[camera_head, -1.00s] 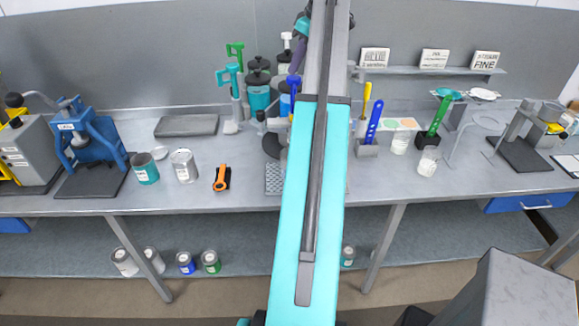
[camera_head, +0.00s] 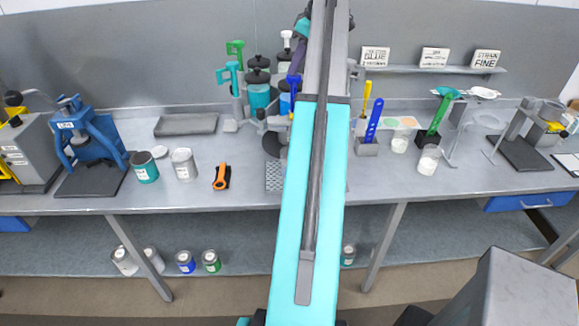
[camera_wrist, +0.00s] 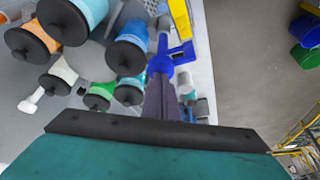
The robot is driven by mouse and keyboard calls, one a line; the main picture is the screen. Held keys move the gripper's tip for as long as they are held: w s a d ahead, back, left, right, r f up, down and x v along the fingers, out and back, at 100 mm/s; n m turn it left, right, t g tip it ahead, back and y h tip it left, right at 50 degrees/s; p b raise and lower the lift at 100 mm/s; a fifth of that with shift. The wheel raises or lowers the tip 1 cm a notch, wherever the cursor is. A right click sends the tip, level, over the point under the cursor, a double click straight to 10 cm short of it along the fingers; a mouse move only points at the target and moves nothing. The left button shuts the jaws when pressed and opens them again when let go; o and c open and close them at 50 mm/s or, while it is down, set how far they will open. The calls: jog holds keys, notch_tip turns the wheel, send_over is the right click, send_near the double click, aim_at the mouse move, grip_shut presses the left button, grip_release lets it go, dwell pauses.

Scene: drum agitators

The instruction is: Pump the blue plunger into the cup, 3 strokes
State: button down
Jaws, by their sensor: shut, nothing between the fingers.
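The blue plunger (camera_head: 294,84) stands near the middle of the bench, beside my arm. In the wrist view its blue head (camera_wrist: 160,65) is right at the tips of my gripper (camera_wrist: 160,82). The purple-grey fingers are together, with nothing held between them. They appear to press on the head from above, though exact contact is hard to tell. In the head view my gripper (camera_head: 297,66) is just above the plunger, partly hidden by my arm. A cup under the plunger cannot be made out, as my arm covers that area.
Black-lidded canisters, one teal (camera_head: 258,92), stand close by. A teal plunger (camera_head: 231,76) and a green one (camera_head: 236,50) are to the left. An orange-handled tool (camera_head: 221,178) lies in front. A holder (camera_head: 367,147) with blue and yellow tools is to the right.

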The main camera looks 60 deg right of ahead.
aim_at(297, 76)
jog(key=shift+f, duration=0.25)
jog(key=shift+f+b, duration=0.3)
jog(key=shift+f, duration=0.45)
jog(key=shift+f+b, duration=0.5)
jog(key=shift+f, duration=0.85)
jog(key=shift+r, duration=0.1)
jog(key=shift+r+p, duration=1.4)
jog(key=shift+r, duration=1.25)
jog(key=shift+r+p, duration=0.35)
jog(key=shift+r, duration=0.65)
notch_tip(297, 76, up, 4)
